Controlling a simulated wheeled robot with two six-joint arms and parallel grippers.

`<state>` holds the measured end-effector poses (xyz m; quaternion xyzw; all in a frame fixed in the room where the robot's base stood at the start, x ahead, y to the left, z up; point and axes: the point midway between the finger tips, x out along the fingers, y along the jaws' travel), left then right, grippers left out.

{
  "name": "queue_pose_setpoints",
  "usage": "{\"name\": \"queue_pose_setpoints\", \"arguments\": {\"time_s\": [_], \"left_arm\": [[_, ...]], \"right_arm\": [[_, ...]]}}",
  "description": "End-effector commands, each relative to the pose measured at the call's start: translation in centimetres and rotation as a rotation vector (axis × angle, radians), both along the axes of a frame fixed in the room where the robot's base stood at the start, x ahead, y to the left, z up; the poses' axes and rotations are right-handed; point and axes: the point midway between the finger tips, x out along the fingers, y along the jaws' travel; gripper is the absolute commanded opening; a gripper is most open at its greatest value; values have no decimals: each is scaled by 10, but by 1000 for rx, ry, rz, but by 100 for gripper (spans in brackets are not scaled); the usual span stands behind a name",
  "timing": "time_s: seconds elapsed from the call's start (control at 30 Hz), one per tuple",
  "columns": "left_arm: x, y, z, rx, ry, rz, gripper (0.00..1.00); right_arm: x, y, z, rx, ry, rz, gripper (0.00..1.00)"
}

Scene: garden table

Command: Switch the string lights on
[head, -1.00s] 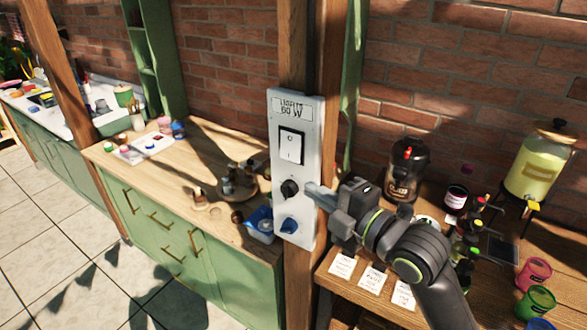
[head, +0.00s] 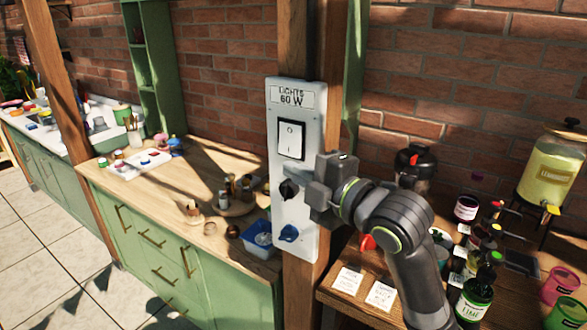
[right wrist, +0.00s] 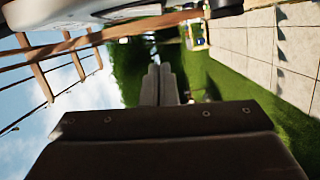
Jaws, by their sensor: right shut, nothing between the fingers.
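A white upright panel (head: 302,215) is fixed to a wooden post and labelled "LIGHTS 60 W". Its white rocker switch (head: 291,139) sits in a black frame, with O at the top and I at the bottom; I cannot tell surely which half is pressed in. A black knob (head: 289,189) is below the switch, and a blue knob (head: 289,233) is lower still. My right gripper (head: 314,188) is at the panel's right edge, right of the black knob and below the switch. Its shut fingers (right wrist: 160,83) show empty in the right wrist view. My left gripper is out of view.
A wooden counter (head: 165,190) with small items and a blue tub (head: 257,240) stands left of the post. A drinks table (head: 340,300) with bottles, cards, a dark urn (head: 414,165) and a yellow dispenser (head: 550,172) is at the right.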

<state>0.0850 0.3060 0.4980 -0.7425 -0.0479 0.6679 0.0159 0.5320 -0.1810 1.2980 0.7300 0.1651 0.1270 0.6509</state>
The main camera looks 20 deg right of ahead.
Motion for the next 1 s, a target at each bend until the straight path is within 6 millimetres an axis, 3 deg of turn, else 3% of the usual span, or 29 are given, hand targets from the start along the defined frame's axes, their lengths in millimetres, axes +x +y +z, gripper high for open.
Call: {"name": "queue_pose_setpoints", "arguments": {"time_s": [0.27,0.5,1.0], "left_arm": [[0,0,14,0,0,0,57],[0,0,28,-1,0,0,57],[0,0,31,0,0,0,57]], "right_arm": [[36,17,2,3,4,3,0],[53,-6,-1,-5,4,-2,0],[60,-15,-5,-1,0,1,0]]}}
